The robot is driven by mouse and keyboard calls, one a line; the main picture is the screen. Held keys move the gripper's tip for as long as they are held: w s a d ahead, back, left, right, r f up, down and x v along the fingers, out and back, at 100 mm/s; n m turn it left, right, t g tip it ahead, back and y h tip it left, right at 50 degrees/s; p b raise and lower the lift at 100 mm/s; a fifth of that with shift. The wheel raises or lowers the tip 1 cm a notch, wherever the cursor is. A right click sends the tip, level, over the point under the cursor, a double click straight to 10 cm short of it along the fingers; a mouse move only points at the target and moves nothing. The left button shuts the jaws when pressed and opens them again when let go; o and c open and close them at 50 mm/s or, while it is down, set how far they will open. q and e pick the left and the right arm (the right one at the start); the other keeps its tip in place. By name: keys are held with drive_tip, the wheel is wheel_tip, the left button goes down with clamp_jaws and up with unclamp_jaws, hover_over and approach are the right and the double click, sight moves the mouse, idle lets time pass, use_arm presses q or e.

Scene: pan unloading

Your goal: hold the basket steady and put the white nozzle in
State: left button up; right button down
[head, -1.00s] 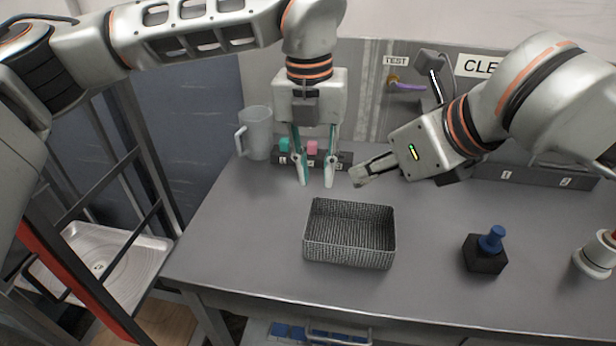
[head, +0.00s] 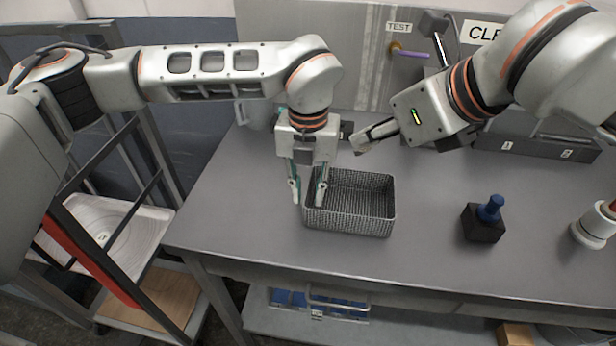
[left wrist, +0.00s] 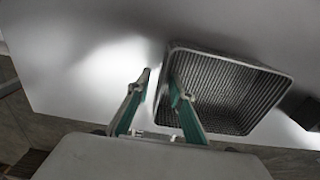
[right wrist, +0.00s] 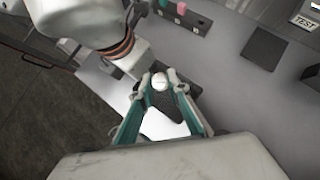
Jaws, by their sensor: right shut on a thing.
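The dark grey woven basket (head: 372,222) stands upright on the table, and in the left wrist view (left wrist: 262,98) its open inside shows. My left gripper (head: 308,196) is at the basket's left wall. Its fingers are apart, one outside the wall and one on the inner side; in the left wrist view (left wrist: 160,76) there is a gap between the tips. I cannot tell if they touch the wall. My right gripper (head: 361,145) is behind the basket, above the table. In the right wrist view (right wrist: 162,88) it is shut on the white nozzle (right wrist: 160,81), mostly hidden by the fingers.
A black block with a blue top (head: 485,225) stands right of the basket. A white and red part (head: 594,228) is at the right edge. A clear jug (head: 250,115) stands at the back left. The table front is clear.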

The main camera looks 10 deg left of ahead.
sight(365, 149)
use_arm(q)
drive_tip(key=shift+f, duration=0.3)
clamp_jaws()
use_arm(e)
drive_tip(key=shift+w+a+f, duration=0.1)
drive_tip(key=shift+a+f, duration=0.05)
drive_tip(key=shift+f, duration=0.5)
drive_tip(key=shift+w+a+f, duration=0.1)
drive_tip(key=shift+w+f, duration=0.05)
drive_tip(key=shift+f, duration=0.5)
drive_tip(key=shift+w+a+f, duration=0.1)
drive_tip(key=shift+a+f, duration=0.05)
drive_tip(key=shift+f, duration=2.7)
drive_tip(key=shift+f, duration=0.2)
drive_tip(key=shift+f, duration=1.3)
